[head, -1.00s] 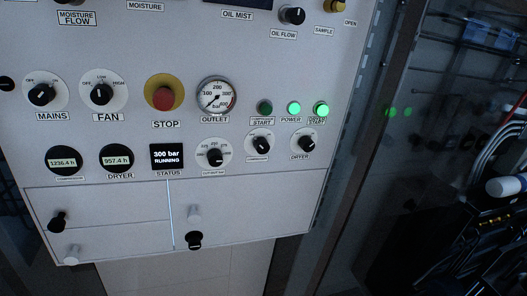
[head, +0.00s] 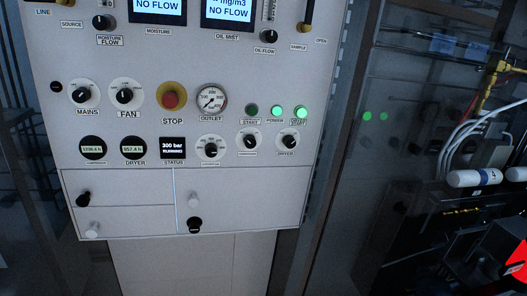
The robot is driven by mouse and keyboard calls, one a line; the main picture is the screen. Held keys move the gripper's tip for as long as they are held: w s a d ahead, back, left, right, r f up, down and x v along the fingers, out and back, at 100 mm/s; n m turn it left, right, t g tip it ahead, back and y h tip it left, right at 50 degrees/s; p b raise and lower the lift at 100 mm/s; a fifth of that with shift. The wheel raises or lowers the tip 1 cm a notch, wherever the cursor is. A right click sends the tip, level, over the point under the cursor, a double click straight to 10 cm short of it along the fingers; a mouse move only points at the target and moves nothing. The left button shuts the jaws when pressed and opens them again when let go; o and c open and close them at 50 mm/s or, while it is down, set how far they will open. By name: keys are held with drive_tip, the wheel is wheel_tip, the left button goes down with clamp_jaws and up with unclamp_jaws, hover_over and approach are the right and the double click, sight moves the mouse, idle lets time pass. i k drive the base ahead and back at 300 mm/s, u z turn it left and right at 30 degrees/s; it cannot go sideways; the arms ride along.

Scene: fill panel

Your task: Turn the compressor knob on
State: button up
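The compressor knob (head: 249,140) is a small black knob on a white round dial. It sits on the grey panel (head: 235,65), left of the dryer knob (head: 288,142) and below the start and power lamps. Its small label is blurred, and I cannot tell its exact pointer setting. The status screen (head: 173,148) appears to read 300 bar, running. The compressor start lamp (head: 251,111) is dark green, while the power lamp (head: 277,112) and dryer start lamp (head: 301,113) glow bright green. My gripper does not show, and nothing covers the knob.
The mains knob (head: 83,94), fan knob (head: 126,95), red stop button (head: 171,99) and outlet gauge (head: 211,99) line the panel. At right are white hoses and a white cylinder (head: 474,178); a red patch (head: 518,262) shows at lower right.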

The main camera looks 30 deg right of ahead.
sight(249, 141)
drive_tip(key=z, duration=1.2)
drive_tip(key=i, duration=0.5)
drive_tip(key=u, duration=0.15)
